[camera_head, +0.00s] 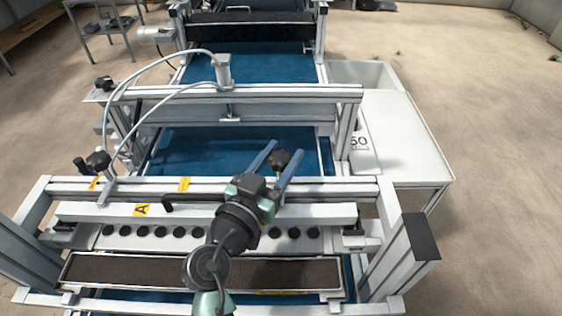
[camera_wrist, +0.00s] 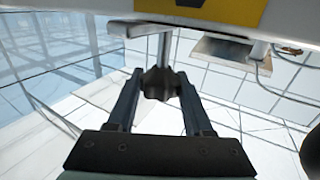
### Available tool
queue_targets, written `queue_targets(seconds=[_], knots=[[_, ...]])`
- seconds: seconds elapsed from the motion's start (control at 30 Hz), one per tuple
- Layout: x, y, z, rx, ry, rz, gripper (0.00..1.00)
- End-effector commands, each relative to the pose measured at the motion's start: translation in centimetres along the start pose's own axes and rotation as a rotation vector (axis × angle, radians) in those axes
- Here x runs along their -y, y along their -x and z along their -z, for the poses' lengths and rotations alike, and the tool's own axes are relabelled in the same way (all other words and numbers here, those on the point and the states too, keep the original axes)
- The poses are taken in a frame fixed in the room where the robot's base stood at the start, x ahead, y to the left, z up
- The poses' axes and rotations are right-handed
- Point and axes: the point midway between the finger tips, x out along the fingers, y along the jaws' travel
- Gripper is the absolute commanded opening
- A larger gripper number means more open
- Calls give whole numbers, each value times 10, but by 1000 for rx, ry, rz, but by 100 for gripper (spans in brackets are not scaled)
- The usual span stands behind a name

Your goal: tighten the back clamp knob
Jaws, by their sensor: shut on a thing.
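A black lobed clamp knob (camera_head: 281,158) stands by the front crossbeam of the tray seeder, right of centre in the head view. In the wrist view the knob (camera_wrist: 159,84) sits on a pale metal stem below the beam. My gripper (camera_head: 276,158) reaches over the beam from the front. Its two fingers lie on either side of the knob and are shut on it; they also show in the wrist view (camera_wrist: 159,90). How tight the clamp is cannot be seen.
Another black lobed knob (camera_head: 97,160) stands at the left of the front crossbeam (camera_head: 330,189). A small black knob (camera_head: 104,83) sits at the left end of the rear crossbeam (camera_head: 290,93). White cables arch over the left side. A white cabinet (camera_head: 410,140) stands at right.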

Motion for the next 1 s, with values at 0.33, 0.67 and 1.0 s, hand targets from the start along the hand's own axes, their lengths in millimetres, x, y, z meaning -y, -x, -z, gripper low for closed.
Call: queue_targets(seconds=[0.33,0.67,1.0], knots=[[0,0,0,2,0,0,69],[0,0,0,1,0,1,80],[1,42,-5,0,1,5,80]])
